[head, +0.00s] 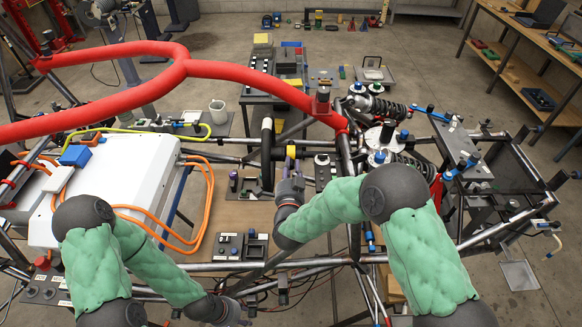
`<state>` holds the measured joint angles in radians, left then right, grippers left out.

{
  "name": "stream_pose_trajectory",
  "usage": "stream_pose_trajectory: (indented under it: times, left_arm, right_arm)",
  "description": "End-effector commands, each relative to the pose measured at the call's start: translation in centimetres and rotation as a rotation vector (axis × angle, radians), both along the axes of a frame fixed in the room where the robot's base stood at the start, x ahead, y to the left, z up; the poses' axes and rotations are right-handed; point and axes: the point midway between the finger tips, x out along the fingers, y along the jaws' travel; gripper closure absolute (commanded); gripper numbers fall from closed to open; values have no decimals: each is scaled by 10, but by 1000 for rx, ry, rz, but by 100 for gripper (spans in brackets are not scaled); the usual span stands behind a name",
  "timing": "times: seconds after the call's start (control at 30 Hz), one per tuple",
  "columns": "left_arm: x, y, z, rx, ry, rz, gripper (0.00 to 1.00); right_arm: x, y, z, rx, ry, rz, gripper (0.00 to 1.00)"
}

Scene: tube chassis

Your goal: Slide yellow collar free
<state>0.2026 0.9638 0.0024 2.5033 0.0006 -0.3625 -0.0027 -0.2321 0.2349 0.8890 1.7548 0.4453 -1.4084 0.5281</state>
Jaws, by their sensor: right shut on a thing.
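The yellow collar (291,152) is a small band at the centre of the head view, by the dark horizontal chassis tube and just right of a thick black upright tube (267,155). My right gripper (292,168) comes up from below and is shut on the collar; its fingertips are small and partly hidden by its own wrist. Whether the collar still surrounds a tube is too small to tell. My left gripper (243,312) is low at the bottom centre, away from the collar, and its fingers are too unclear to read.
A red padded tube (240,73) crosses above the chassis. A white box (115,180) with orange cables stands left. Shock absorbers (385,108) and frame tubes crowd the right. A small black fixture (242,247) sits on the wooden board below the collar.

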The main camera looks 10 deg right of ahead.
Motion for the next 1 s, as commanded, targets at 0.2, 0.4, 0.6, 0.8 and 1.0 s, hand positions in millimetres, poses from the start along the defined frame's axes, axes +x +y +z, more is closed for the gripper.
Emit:
stream_pose_trajectory:
  times: [0.2, 0.4, 0.6, 0.8, 1.0]
  left_arm:
    - [0, 0, -10, 0, 0, 0, 60]
    - [0, 0, -14, 0, 0, 0, 60]
    - [0, 0, -13, 0, 0, 0, 60]
    - [0, 0, -13, 0, 0, 0, 60]
    - [0, 0, -13, 0, 0, 0, 60]
  right_arm:
    - [-2, -11, -2, 1, -2, -1, 100]
    - [-4, -17, -1, -1, 2, 0, 100]
    - [-4, -17, -1, 0, 1, -2, 72]
    - [-4, -17, 0, 0, 1, -1, 55]
    - [-4, -16, 0, 0, 1, 1, 55]
